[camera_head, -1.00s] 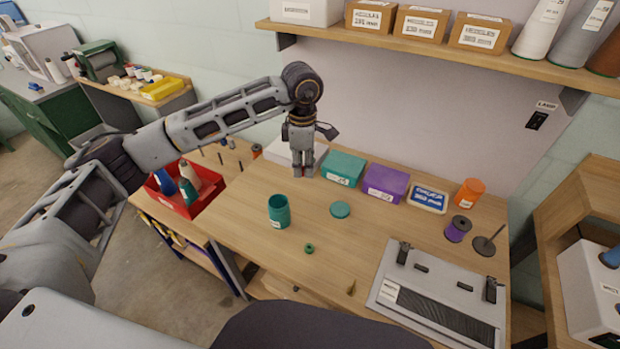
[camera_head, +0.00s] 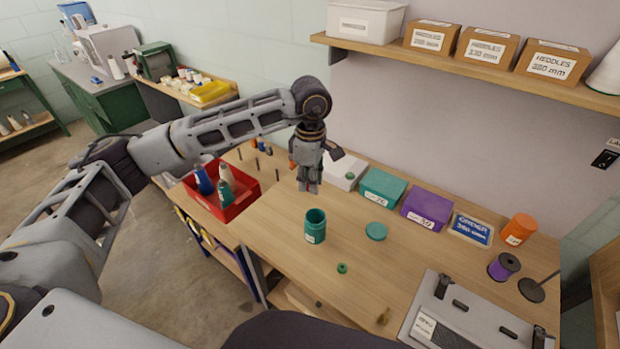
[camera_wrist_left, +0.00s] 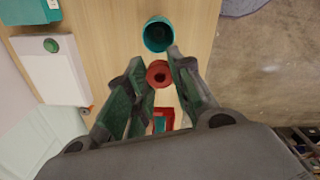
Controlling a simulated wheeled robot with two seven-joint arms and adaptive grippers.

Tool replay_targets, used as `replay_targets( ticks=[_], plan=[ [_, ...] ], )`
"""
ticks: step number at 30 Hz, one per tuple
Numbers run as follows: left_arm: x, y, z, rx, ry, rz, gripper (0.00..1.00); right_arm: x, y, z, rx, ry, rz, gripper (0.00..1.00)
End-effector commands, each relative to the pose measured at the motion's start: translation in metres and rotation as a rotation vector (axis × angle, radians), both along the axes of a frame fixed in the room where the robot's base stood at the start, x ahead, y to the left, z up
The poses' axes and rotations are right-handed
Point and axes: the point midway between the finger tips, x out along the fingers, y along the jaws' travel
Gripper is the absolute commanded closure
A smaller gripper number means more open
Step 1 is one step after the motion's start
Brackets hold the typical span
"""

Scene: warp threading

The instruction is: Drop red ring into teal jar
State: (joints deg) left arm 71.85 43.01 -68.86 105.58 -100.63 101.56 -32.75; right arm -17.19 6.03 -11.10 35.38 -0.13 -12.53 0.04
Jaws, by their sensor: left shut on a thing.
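The teal jar (camera_head: 315,227) stands open and upright on the wooden table; its open mouth also shows in the left wrist view (camera_wrist_left: 158,35). Its teal lid (camera_head: 376,231) lies on the table to its right. My left gripper (camera_head: 308,188) points down above the table, behind the jar in the head view. In the left wrist view its fingers are shut on the red ring (camera_wrist_left: 159,73), which is apart from the jar mouth. The ring is hardly visible in the head view. My right gripper is not in view.
A small green ring (camera_head: 342,268) lies in front of the jar. Teal (camera_head: 382,187) and purple (camera_head: 426,209) boxes stand along the back. A red bin (camera_head: 228,199) is at the left. A grey loom device (camera_head: 462,318) is at the right front.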

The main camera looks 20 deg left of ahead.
Motion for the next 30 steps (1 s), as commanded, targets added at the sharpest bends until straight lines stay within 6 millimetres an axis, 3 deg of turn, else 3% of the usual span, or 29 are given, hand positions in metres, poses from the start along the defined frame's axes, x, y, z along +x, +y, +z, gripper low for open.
replay_targets(
  ticks=[17, 30],
  plan=[
    [0.0, 0.0, -0.002, 0.0, 0.001, -0.011, 0.84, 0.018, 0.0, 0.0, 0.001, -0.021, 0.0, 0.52],
    [0.0, 0.001, -0.031, 0.0, 0.001, -0.01, 0.84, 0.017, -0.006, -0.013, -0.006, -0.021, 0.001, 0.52]
  ],
)
